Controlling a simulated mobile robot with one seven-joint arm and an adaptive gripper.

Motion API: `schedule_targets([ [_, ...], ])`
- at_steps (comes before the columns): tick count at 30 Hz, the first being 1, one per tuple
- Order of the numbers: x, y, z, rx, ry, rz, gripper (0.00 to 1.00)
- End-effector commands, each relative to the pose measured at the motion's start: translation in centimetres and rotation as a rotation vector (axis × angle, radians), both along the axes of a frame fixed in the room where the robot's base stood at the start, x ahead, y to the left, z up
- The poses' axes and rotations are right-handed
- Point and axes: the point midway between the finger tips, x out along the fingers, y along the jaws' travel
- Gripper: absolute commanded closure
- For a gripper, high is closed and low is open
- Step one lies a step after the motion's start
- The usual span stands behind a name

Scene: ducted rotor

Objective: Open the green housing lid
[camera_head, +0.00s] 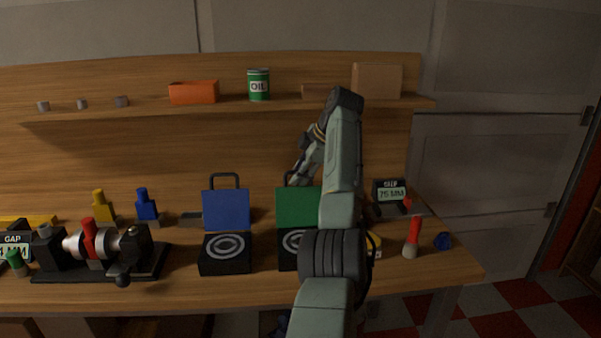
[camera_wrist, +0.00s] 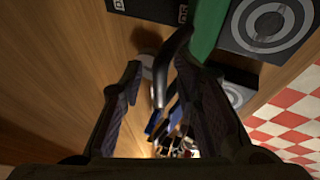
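The green lid (camera_head: 297,207) stands upright at the back of its black housing (camera_head: 289,256), so the housing's ringed top shows. My arm covers the right part of both. In the wrist view, the green lid (camera_wrist: 208,28) is at the top, beside the black housing with grey rings (camera_wrist: 268,22). The lid's dark curved handle (camera_wrist: 172,62) reaches between the fingers of my gripper (camera_wrist: 157,72). The fingers are apart, with gaps beside the handle. In the head view, my gripper (camera_head: 298,178) is at the top of the green lid, partly hidden by my arm.
A similar housing with an upright blue lid (camera_head: 226,210) stands just left. A gauge display (camera_head: 389,192) and a red-topped item (camera_head: 413,238) are to the right. A rotor fixture (camera_head: 100,250) sits at left. A shelf (camera_head: 220,108) with an oil can (camera_head: 259,85) is above.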

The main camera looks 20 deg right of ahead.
Motion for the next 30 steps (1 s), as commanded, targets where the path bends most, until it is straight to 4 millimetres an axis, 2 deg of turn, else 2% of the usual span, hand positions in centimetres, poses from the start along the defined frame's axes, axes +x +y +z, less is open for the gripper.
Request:
schedule_targets([
  [3,-0.2,-0.1,0.4,0.001,0.001,0.001,0.7],
  [7,-1.0,-0.6,1.9,0.001,-0.001,0.0,0.7],
  [15,-3.8,-2.3,7.4,-0.001,-0.002,-0.002,0.7],
  [18,-4.6,-2.8,8.8,0.001,0.0,-0.003,0.7],
  [24,-5.3,-3.1,9.9,0.001,0.0,-0.002,0.7],
  [30,-5.5,-3.3,10.2,0.0,0.001,-0.001,0.7],
])
